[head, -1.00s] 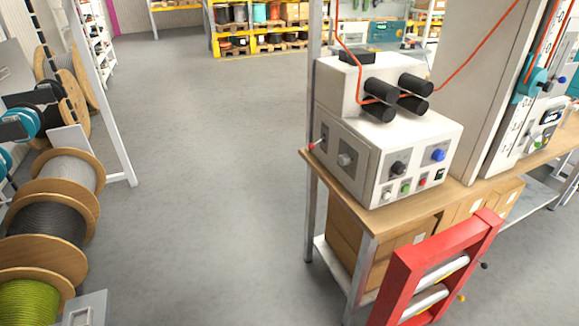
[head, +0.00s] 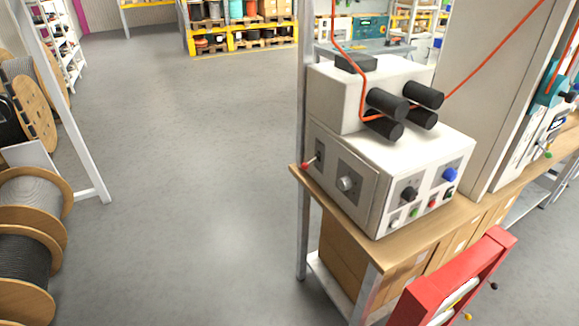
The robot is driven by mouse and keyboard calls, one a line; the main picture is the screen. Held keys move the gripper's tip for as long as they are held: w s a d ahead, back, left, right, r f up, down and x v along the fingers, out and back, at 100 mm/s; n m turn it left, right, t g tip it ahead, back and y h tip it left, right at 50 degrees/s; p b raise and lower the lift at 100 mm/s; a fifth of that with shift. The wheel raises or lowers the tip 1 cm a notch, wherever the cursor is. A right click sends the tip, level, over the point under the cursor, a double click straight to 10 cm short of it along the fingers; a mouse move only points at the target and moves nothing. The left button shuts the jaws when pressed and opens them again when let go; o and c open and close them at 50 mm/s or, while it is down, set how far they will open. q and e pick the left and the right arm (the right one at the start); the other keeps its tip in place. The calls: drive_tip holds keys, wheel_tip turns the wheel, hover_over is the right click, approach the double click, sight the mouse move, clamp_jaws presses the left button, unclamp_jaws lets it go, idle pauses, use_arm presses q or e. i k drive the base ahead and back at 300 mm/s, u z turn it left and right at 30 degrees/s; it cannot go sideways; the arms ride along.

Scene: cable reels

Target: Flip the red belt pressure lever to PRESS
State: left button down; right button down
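The red-tipped lever (head: 306,165) sticks out from a dark slot on the left side face of the white belt machine (head: 343,150). Its red knob points out to the left and slightly down. Any lettering beside the slot is too small to read. The machine stands on a wooden-topped bench (head: 412,243), with an orange cable (head: 361,92) running through its black rollers (head: 388,104). A silver knob (head: 346,183) sits to the right of the lever on the same face. Neither of my grippers shows in the head view.
A red frame with pale rungs (head: 452,282) stands before the bench at the lower right. Open grey floor (head: 190,170) lies between the reels and the bench. Yellow pallet shelving (head: 243,38) stands behind.

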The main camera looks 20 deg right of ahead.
sight(305, 165)
drive_tip(key=z, duration=0.2)
drive_tip(key=i, duration=1)
drive_tip(key=z, duration=0.85)
drive_tip(key=i, duration=0.4)
drive_tip(key=z, duration=0.3)
